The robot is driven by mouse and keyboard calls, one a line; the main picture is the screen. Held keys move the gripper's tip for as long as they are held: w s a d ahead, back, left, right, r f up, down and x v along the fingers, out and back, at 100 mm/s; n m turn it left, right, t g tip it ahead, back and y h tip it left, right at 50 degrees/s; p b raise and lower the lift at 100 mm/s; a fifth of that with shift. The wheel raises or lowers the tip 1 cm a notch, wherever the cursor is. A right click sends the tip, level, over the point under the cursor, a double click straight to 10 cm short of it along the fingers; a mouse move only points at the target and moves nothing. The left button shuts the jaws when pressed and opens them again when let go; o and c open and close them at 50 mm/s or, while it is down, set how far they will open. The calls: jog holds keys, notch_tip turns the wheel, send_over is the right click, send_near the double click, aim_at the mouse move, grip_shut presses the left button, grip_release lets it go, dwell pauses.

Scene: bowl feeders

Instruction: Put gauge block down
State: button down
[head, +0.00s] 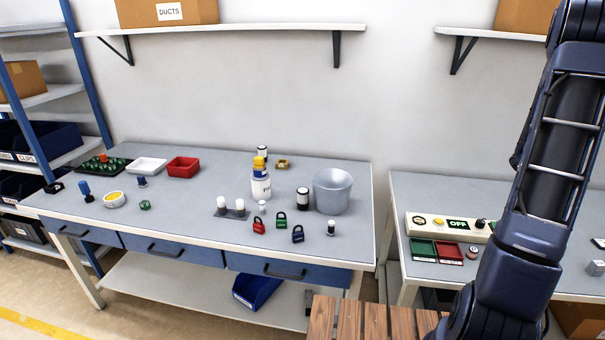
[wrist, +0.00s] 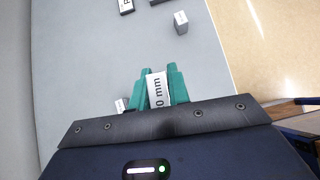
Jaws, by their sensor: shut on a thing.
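In the wrist view my gripper (wrist: 160,70) has its green fingers shut on the gauge block (wrist: 158,90), gripped between them. The block's pale face carries a label ending in "0 mm"; the rest of it is hidden by the fingers and the gripper body. A grey bench surface (wrist: 85,60) lies below; I cannot tell whether the block touches it. In the head view my arm hangs at the right, and neither my gripper nor the held block shows.
In the wrist view a grey block (wrist: 181,27) stands ahead, near the bench's right edge. A dark labelled piece (wrist: 125,6) lies at the top, and a small labelled item (wrist: 121,105) left of the fingers. In the head view the right bench holds a control panel (head: 430,226) and red tray (head: 450,252).

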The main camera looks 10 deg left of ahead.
jog(key=w+a+f+n+t, duration=0.2)
jog(key=w+a+n+t, duration=0.25)
jog(key=w+a, duration=0.55)
notch_tip(320, 180, up, 7)
jog(key=n+y, duration=1.7)
jog(key=n, duration=1.1)
send_over(357, 184)
jog(key=shift+w+f+g, duration=0.1)
jog(key=shift+f+g, duration=0.1)
jog(key=shift+g, duration=0.05)
jog(key=shift+d, duration=0.1)
notch_tip(357, 184, down, 20)
jog(key=shift+f, duration=0.15)
